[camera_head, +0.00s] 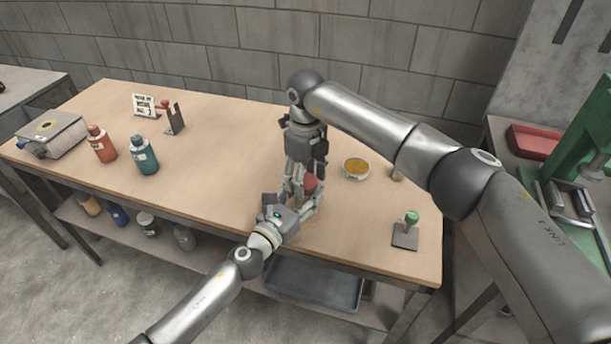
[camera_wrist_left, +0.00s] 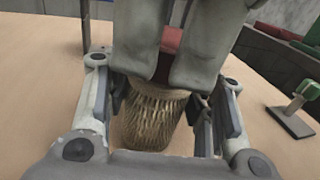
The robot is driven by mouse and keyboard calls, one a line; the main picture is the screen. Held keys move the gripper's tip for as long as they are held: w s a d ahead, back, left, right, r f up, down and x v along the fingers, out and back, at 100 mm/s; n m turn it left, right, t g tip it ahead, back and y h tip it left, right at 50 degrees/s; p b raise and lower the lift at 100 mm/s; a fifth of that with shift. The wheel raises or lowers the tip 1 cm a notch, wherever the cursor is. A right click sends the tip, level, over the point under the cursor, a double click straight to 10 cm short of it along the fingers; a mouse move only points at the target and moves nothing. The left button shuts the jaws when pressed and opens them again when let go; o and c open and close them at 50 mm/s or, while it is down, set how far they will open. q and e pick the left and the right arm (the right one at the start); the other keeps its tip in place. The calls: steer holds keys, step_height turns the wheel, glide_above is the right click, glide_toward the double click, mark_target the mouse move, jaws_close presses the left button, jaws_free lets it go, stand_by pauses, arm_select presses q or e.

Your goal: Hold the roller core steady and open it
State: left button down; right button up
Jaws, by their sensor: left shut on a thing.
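The roller core (camera_wrist_left: 152,115) is a brass-coloured mesh tube, upright in the left wrist view, with a dark band and a red top (camera_wrist_left: 171,40). The red part also shows in the head view (camera_head: 312,184). My left gripper (camera_head: 303,199) is shut around the mesh tube near the table's front edge, one finger on each side. My right gripper (camera_head: 294,186) points down from above. Its two grey fingers overlap the red top in the left wrist view, and I cannot tell whether they grip it. The tube is mostly hidden in the head view.
A bowl with yellow contents (camera_head: 356,168) and a green-knobbed stand (camera_head: 406,232) are at the right. A red bottle (camera_head: 102,145) and a teal bottle (camera_head: 144,156) stand at the left.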

steer(key=shift+o, duration=0.8)
steer(key=shift+r, duration=0.1)
steer(key=shift+r, duration=2.2)
arm_select(q)
steer(key=c, duration=0.6)
jaws_free()
